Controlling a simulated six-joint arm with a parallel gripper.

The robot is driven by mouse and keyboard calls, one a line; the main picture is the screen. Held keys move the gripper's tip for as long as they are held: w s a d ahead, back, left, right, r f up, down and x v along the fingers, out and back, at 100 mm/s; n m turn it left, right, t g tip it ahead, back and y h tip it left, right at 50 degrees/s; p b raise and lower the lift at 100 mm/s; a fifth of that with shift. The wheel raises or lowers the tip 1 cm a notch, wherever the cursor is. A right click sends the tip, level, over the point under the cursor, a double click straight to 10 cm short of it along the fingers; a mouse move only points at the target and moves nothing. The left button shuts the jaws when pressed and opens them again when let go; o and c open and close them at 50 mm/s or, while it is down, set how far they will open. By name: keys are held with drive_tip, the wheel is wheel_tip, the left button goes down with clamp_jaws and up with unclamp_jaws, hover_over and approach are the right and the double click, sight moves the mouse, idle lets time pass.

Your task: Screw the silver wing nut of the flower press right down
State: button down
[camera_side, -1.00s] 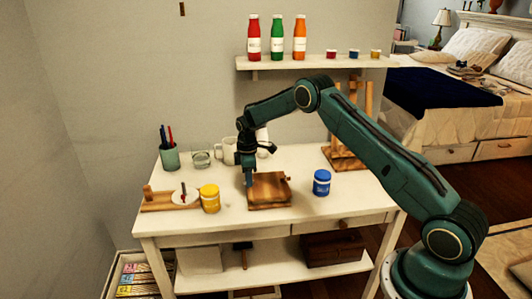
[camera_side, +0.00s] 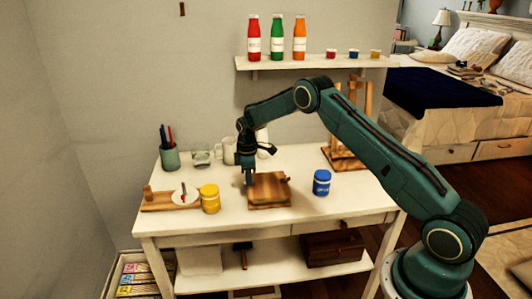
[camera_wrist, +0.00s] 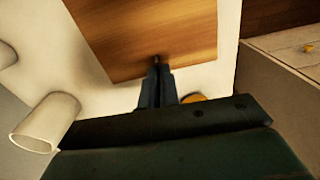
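The flower press (camera_side: 268,190), a brown wooden block, lies on the white desk; its wood grain fills the top middle of the wrist view (camera_wrist: 150,30). My gripper (camera_side: 248,182) points down at the press's left end in the side view. In the wrist view my gripper's fingers (camera_wrist: 157,68) are close together at the edge of the board, around a small dark piece at their tips. That piece sits where the wing nut (camera_wrist: 157,60) would be; its silver wings are mostly hidden by the fingers.
A yellow jar (camera_side: 210,198) stands left of the press and a blue jar (camera_side: 322,182) to the right. A white mug (camera_side: 228,151), a glass (camera_side: 202,158) and a pencil cup (camera_side: 170,157) stand behind. A wooden board (camera_side: 158,203) lies at the left. The desk's front right is clear.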

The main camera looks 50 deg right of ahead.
drive_tip(key=shift+m, duration=0.3)
drive_tip(key=m, duration=0.3)
drive_tip(key=shift+m, duration=0.3)
drive_tip(key=m, duration=1.2)
drive_tip(key=shift+m, duration=0.3)
drive_tip(key=m, duration=0.3)
drive_tip(key=shift+m, duration=0.4)
drive_tip(key=m, duration=0.9)
drive_tip(key=shift+m, duration=1.9)
